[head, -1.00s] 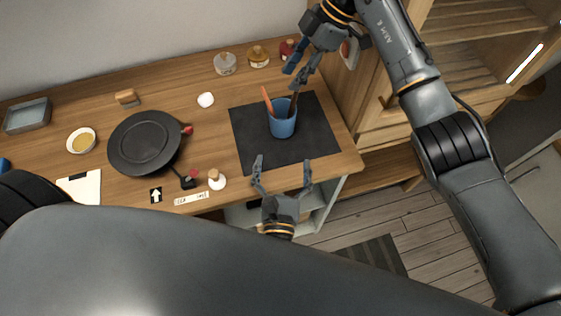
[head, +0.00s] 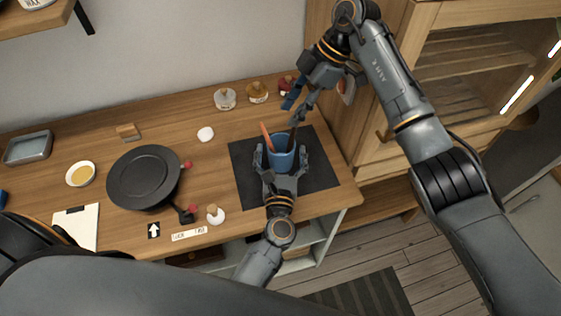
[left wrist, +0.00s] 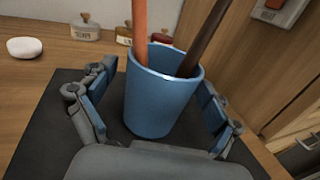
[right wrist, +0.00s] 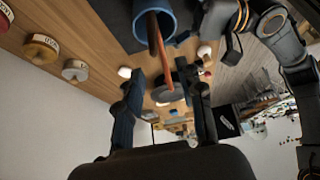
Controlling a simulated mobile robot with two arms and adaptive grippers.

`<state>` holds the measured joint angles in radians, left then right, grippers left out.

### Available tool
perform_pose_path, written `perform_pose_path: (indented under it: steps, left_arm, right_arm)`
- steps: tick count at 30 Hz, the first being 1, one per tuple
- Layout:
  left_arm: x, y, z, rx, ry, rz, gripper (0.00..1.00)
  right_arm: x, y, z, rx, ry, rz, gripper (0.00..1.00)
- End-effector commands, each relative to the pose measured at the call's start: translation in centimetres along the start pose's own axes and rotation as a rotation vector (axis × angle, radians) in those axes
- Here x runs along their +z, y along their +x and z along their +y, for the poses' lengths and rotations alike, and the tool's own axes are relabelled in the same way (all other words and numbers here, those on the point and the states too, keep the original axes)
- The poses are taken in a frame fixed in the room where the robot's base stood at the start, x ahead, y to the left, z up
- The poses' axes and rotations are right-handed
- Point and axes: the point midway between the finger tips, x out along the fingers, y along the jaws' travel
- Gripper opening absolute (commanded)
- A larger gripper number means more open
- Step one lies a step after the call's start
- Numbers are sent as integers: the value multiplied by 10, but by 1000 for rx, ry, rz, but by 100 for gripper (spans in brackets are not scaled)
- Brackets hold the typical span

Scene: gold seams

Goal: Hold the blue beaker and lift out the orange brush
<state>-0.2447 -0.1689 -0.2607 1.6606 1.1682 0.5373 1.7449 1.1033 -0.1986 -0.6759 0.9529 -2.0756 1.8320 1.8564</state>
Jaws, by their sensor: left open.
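The blue beaker (head: 282,160) stands upright on a dark mat (head: 316,180). The orange brush (head: 266,137) leans in it, its handle rising above the rim; it also shows in the left wrist view (left wrist: 139,28). My left gripper (head: 281,153) is open, with one finger on each side of the beaker. In the left wrist view gaps show between fingers and beaker. My right gripper (head: 293,112) is above and behind the beaker. In the right wrist view its fingers are spread, with the orange brush (right wrist: 164,55) reaching toward the space between them.
A dark-handled tool (left wrist: 203,38) also leans in the beaker, on the right. Several jars (head: 258,92) stand at the table's back. A wooden cabinet (head: 375,120) stands to the right.

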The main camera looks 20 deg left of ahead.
Motion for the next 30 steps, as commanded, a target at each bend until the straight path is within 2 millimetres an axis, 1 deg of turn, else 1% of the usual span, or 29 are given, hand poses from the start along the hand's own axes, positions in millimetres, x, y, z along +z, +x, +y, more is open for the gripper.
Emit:
perform_pose_path:
  steps: [3, 10, 11, 12, 14, 15, 17, 18, 20, 21, 26, 30]
  left_arm:
    - [0, 4, 0, 0, -1, 1, 90]
    - [0, 4, 0, 0, 0, 1, 90]
    - [0, 4, 0, 0, 0, 1, 84]
    - [0, 4, 0, 0, 0, 1, 76]
    - [0, 4, 0, 0, 0, 1, 63]
    - [0, 4, 0, 0, 0, 0, 55]
    - [0, 4, 0, 0, 0, 0, 43]
    - [0, 4, 0, 0, 0, 0, 35]
    - [0, 4, 0, 0, 0, 0, 24]
    - [0, 4, 0, 0, 0, 0, 24]
    - [0, 4, 0, 0, 1, 0, 24]
    - [0, 4, 0, 0, 1, 1, 24]
  right_arm:
    - [0, 0, 0, 0, 0, 0, 38]
    - [0, 0, 0, 0, 0, 0, 38]
    - [0, 0, 0, 0, 0, 0, 38]
    - [0, 0, 0, 0, 0, 0, 38]
    - [0, 0, 0, 0, 0, 0, 38]
    - [0, 0, 0, 0, 0, 0, 38]
    - [0, 0, 0, 0, 0, 0, 38]
    - [0, 0, 0, 0, 0, 0, 38]
    - [0, 0, 0, 0, 0, 0, 38]
    - [0, 0, 0, 0, 0, 0, 36]
    - [-6, -2, 2, 1, -22, -8, 36]
    - [-22, -6, 4, -4, -81, -30, 36]
